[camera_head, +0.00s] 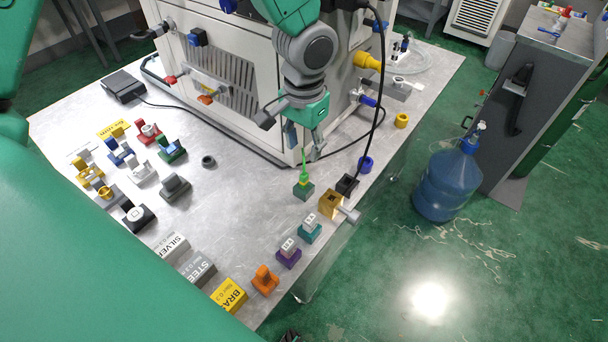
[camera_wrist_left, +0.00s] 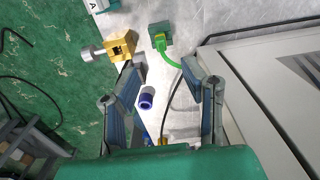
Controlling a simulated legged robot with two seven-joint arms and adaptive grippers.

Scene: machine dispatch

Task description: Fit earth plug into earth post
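A small green plug (camera_head: 304,181) with a bright green cable stands on a dark teal block (camera_head: 303,191) near the table's right edge. In the wrist view the green plug (camera_wrist_left: 160,43) lies beyond my fingertips. A gold block (camera_head: 330,204) with a square hole and a silver knob stands beside it at the edge; it also shows in the wrist view (camera_wrist_left: 121,46). I cannot tell for sure which of these is the earth post. My left gripper (camera_head: 304,150) is above the table, behind the plug. Its fingers (camera_wrist_left: 158,75) are apart with nothing between the tips. My right gripper is not in view.
A black plug (camera_head: 346,185) with a black cable sits by the gold block. The white machine cabinet (camera_head: 225,55) stands behind. Several coloured blocks fill the left and front; the table's middle is fairly clear.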

